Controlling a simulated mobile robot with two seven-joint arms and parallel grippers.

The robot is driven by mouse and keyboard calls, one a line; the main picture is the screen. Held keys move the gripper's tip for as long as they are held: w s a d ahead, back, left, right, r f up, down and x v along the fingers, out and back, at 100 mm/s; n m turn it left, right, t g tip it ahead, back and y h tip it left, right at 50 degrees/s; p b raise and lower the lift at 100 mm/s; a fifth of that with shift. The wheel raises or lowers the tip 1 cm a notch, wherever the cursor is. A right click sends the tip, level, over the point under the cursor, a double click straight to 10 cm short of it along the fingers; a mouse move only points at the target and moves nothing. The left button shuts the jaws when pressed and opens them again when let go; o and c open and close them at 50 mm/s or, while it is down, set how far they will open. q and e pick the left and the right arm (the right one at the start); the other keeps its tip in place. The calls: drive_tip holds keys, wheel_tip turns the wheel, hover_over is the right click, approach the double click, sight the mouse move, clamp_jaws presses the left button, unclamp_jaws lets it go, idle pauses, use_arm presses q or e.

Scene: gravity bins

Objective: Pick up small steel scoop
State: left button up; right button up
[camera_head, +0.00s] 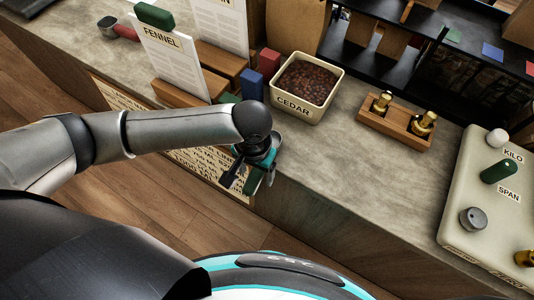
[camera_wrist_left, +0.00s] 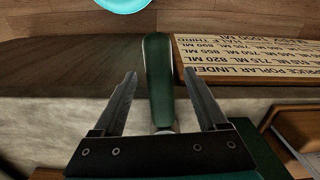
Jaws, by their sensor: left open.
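A scoop with a dark green handle (camera_wrist_left: 159,75) shows in the left wrist view, its handle pointing out over the counter's front edge. A metal collar shows at the handle's near end. In the head view a bit of its steel bowl (camera_head: 277,140) shows beside my wrist, and the rest is mostly hidden. My left gripper (camera_head: 252,174) is at the counter's front edge. Its two fingers (camera_wrist_left: 161,98) are open, one on each side of the handle, with gaps on both sides. My right gripper is not in view.
A CEDAR bin (camera_head: 292,110) of dark beans stands just behind my gripper. A wooden holder with brass weights (camera_head: 396,122) and a cream tray (camera_head: 455,215) are to the right. A red-handled scoop (camera_head: 122,31) lies far left. Lettered boards (camera_wrist_left: 250,60) hang on the counter front.

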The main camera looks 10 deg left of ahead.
use_arm(q)
drive_tip(key=shift+f, duration=0.4)
drive_tip(key=shift+c, duration=0.2)
clamp_jaws()
idle(0.9)
